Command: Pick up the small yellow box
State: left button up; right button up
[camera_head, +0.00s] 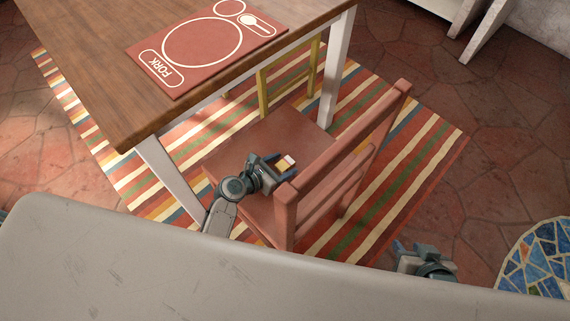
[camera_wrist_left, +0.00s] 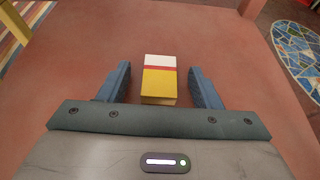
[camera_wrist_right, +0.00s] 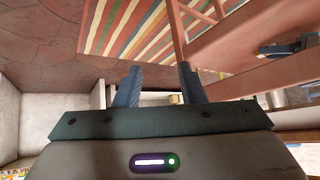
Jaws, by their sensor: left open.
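The small yellow box (camera_head: 287,163), with a white end and a red band, lies on the reddish-brown chair seat (camera_head: 291,126). In the left wrist view the yellow box (camera_wrist_left: 160,82) sits between the two blue fingers of my left gripper (camera_wrist_left: 160,84), with a gap on each side. My left gripper (camera_head: 277,163) is open low over the seat, its fingers pointing at the box. My right gripper (camera_head: 417,250) is away from the box at the lower right. In the right wrist view my right gripper (camera_wrist_right: 160,84) has its fingers apart with nothing held.
The chair backrest (camera_head: 345,140) rises right beside my left gripper. The wooden table (camera_head: 95,75) with a red placemat (camera_head: 240,62) stands at upper left. A grey surface (camera_head: 150,265) fills the front. A mosaic-topped round piece (camera_head: 540,260) is at lower right.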

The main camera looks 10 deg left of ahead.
pick_arm(q)
jog(key=c, duration=1)
jog(key=shift+c, duration=0.2)
jog(key=shift+r, duration=0.15)
